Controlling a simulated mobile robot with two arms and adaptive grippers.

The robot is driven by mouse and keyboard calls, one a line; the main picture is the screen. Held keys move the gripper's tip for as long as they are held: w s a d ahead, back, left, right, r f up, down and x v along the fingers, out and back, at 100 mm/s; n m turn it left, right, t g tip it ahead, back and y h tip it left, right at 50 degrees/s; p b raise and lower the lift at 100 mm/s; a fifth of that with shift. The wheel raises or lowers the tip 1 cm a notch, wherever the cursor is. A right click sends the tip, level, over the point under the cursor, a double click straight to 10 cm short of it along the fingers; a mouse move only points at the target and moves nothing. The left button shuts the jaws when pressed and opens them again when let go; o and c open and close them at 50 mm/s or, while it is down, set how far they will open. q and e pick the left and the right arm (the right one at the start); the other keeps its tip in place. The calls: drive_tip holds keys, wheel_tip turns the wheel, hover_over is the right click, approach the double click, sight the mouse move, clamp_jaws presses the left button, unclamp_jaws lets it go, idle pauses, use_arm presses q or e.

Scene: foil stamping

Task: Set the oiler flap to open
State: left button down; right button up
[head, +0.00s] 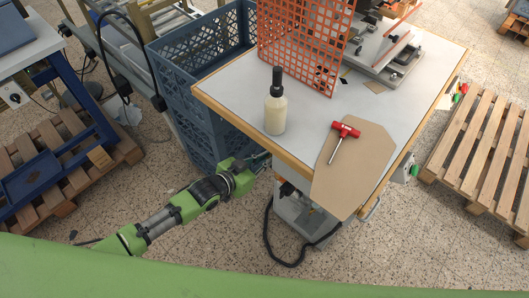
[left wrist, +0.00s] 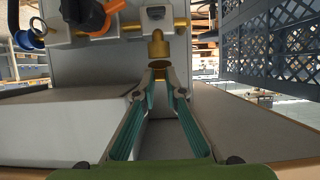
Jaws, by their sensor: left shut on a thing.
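In the left wrist view the small brass oiler flap (left wrist: 158,65) sits at the tips of my left gripper (left wrist: 160,75), just below a brass fitting (left wrist: 158,46). The gripper's two teal-padded fingers converge and are shut on the flap. The fingertips partly hide it, and I cannot tell its exact angle. In the head view my left gripper (head: 260,161) reaches under the near left edge of the worktable (head: 225,85), where the oiler is hidden. My right gripper is not in view.
An orange and black lever (left wrist: 95,14) and a blue ring (left wrist: 24,40) are left of the fitting. A blue crate (head: 187,100) stands close to the gripper. The table bears a bottle (head: 275,112), a red-handled tool (head: 345,130) and an orange guard (head: 300,40).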

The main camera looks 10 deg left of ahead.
use_arm(q)
drive_tip(key=shift+w+d+r+g+y+p, duration=0.2)
drive_tip(key=shift+r+g+y+p, duration=0.2)
drive_tip(key=shift+p, duration=0.6)
drive_tip(key=shift+w+d+r+g+y+p, duration=0.15)
drive_tip(key=shift+r+g+y+p, duration=0.3)
drive_tip(key=shift+p, duration=0.55)
drive_tip(key=shift+a+f, duration=0.1)
drive_tip(key=shift+f, duration=0.05)
drive_tip(key=c, duration=2.1)
unclamp_jaws()
drive_tip(key=shift+v, duration=4.05)
drive_tip(key=shift+a, duration=0.1)
